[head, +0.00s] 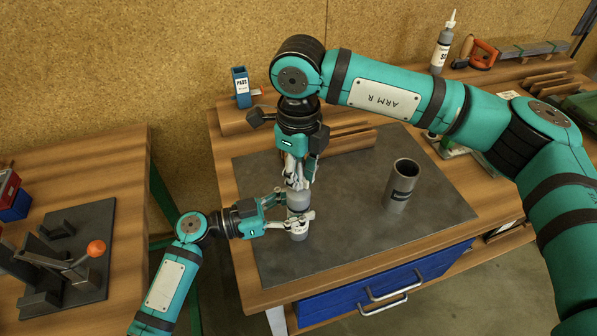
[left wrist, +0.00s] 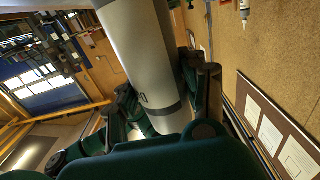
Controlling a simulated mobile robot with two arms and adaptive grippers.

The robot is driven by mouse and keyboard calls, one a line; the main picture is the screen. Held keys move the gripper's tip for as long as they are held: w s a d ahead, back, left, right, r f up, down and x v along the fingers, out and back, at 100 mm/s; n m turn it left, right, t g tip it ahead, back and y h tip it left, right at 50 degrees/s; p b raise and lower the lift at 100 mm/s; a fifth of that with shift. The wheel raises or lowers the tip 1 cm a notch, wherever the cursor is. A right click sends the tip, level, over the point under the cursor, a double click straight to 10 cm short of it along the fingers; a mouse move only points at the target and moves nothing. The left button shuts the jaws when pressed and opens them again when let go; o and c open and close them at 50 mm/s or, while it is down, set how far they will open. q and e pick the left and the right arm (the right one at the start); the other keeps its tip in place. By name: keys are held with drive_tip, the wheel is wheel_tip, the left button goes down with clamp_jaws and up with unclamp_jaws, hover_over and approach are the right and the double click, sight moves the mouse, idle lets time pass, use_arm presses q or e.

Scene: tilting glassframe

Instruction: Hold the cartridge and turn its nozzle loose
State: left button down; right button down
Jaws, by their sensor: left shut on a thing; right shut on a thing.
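The grey cartridge (head: 298,202) stands about upright over the mat in the head view. In the left wrist view the cartridge (left wrist: 150,65) is a large pale cylinder with a darker band, between the fingers. My left gripper (head: 295,212) comes from the left and is shut around the cartridge's body. My right gripper (head: 298,178) points down from above and is shut on the nozzle end at the cartridge's top. The fingers mostly hide the nozzle, and I cannot tell whether it has turned.
A grey open tube holder (head: 401,186) stands on the dark mat (head: 350,235), right of the cartridge. A blue box (head: 241,88) and a bottle (head: 443,45) stand at the back. A fixture with an orange knob (head: 96,248) is on the left bench. The mat's front is clear.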

sight(299, 162)
drive_tip(key=n, duration=0.5)
drive_tip(key=shift+w+d, duration=0.1)
drive_tip(key=shift+n, duration=2.3)
drive_tip(key=c, duration=1.3)
unclamp_jaws()
drive_tip(key=shift+r, duration=0.15)
wheel_tip(299, 162, up, 12)
drive_tip(key=shift+f, duration=0.1)
